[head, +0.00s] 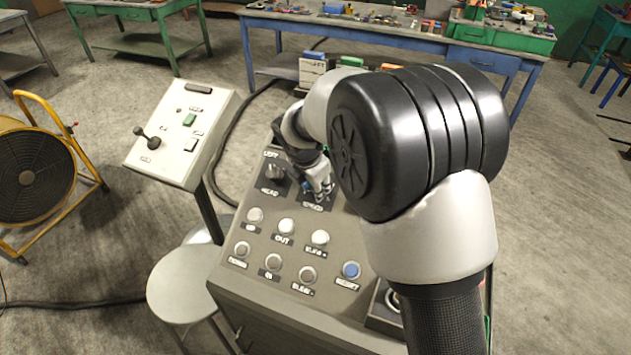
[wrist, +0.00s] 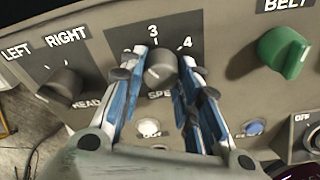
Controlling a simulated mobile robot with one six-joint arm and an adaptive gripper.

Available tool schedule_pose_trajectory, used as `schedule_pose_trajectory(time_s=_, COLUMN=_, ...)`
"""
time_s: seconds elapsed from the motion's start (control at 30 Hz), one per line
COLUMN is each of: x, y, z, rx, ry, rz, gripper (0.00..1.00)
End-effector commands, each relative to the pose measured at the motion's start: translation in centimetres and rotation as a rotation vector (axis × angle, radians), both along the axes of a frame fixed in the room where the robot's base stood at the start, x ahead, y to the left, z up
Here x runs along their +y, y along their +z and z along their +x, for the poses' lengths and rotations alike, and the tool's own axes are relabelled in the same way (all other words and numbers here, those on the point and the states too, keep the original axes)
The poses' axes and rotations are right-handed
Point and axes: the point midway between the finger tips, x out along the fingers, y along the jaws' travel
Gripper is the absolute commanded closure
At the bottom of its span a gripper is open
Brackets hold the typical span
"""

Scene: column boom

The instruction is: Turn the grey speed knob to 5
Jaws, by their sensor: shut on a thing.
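The grey speed knob (wrist: 160,70) sits on the panel between my fingertips in the wrist view. The numbers 3 and 4 show on the panel above it; the rest of its scale is hidden by my fingers. I cannot tell clearly which number the knob points to. My gripper (wrist: 159,72) is shut on the knob, with one finger on its left and one on its right. In the head view my gripper (head: 318,188) reaches down onto the top of the console, and the knob is mostly hidden there.
A dark head knob (wrist: 62,86) marked LEFT and RIGHT is to the left. A green belt knob (wrist: 283,52) is to the right. Several buttons, including a blue one (head: 351,270), lie on the console (head: 225,284). A lever panel (head: 180,125) stands to the left.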

Motion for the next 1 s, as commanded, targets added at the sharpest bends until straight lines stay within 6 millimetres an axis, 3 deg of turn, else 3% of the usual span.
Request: schedule_pose_trajectory(time_s=1.0, x=-0.14, y=-0.4, z=0.02, rx=-0.174, ry=-0.822, rz=0.472, gripper=0.94)
